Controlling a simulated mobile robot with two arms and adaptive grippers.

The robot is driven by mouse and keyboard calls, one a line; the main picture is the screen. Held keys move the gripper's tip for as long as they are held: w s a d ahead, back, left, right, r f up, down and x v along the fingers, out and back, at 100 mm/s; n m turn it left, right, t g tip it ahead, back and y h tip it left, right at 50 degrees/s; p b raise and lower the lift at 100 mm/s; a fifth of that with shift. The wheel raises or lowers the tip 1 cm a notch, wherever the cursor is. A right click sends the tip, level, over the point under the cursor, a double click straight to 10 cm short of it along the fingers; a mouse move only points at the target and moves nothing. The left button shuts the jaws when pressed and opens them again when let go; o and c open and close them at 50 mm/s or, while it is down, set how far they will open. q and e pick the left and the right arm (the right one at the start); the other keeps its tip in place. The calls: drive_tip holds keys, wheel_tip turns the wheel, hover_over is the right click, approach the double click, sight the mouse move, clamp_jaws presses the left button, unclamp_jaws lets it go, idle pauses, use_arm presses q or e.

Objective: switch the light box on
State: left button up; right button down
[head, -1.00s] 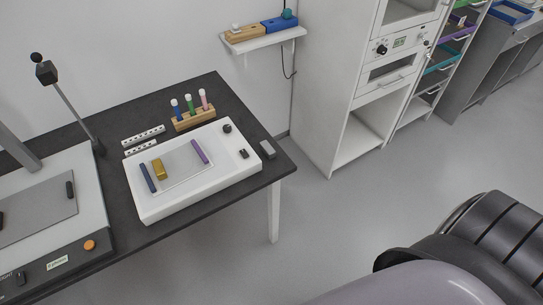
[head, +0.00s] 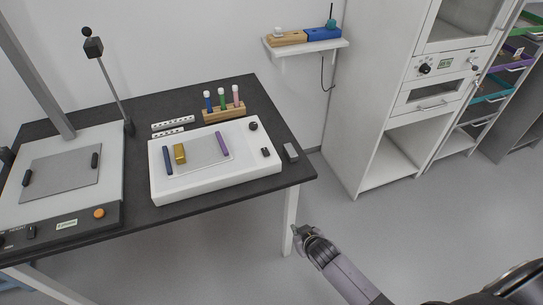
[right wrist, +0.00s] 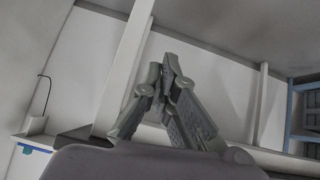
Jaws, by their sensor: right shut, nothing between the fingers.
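The light box (head: 205,187) is a white slab on the dark table. A grey sheet (head: 209,152) lies on its top, with a dark blue bar, a gold block (head: 179,153) and a purple bar. A black knob (head: 253,126) and a small black switch (head: 265,152) sit at its right end. My right gripper (head: 298,232) is low in front of the table's right leg, apart from the light box. In the right wrist view its fingers (right wrist: 168,62) are together and empty. My left gripper is not in view.
A wooden rack of capped tubes (head: 226,112) stands behind the light box, and a small grey block (head: 291,152) lies at the table's right edge. A press-like device (head: 68,205) fills the left. A wall shelf (head: 308,49) and white cabinet stand behind. The floor right of the table is clear.

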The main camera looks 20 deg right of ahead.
drive_tip(key=w+a+r+t+b, duration=0.1)
drive_tip(key=w+r+t, duration=0.1)
drive_tip(key=r, duration=0.7)
drive_tip(key=w+a+r+t+b, duration=0.1)
drive_tip(key=w+r, duration=0.3)
drive_tip(key=r, duration=0.5)
drive_tip(key=w+r+m+t+b, duration=0.1)
drive_tip(key=w+r+t+b, duration=0.1)
drive_tip(key=r, duration=0.7)
drive_tip(key=shift+w+a+r+t+y, duration=0.3)
drive_tip(key=shift+w+a+t, duration=0.1)
drive_tip(key=shift+w+t, duration=0.2)
hover_over(265, 152)
drive_tip(key=s+d, duration=0.1)
drive_tip(key=s, duration=0.2)
drive_tip(key=shift+w+f, duration=0.2)
drive_tip(key=shift+f, duration=1)
wheel_tip(265, 152, down, 3)
drive_tip(key=shift+r, duration=0.1)
drive_tip(key=shift+f, duration=0.7)
drive_tip(key=shift+s+b, duration=0.1)
drive_tip(key=shift+b, duration=0.2)
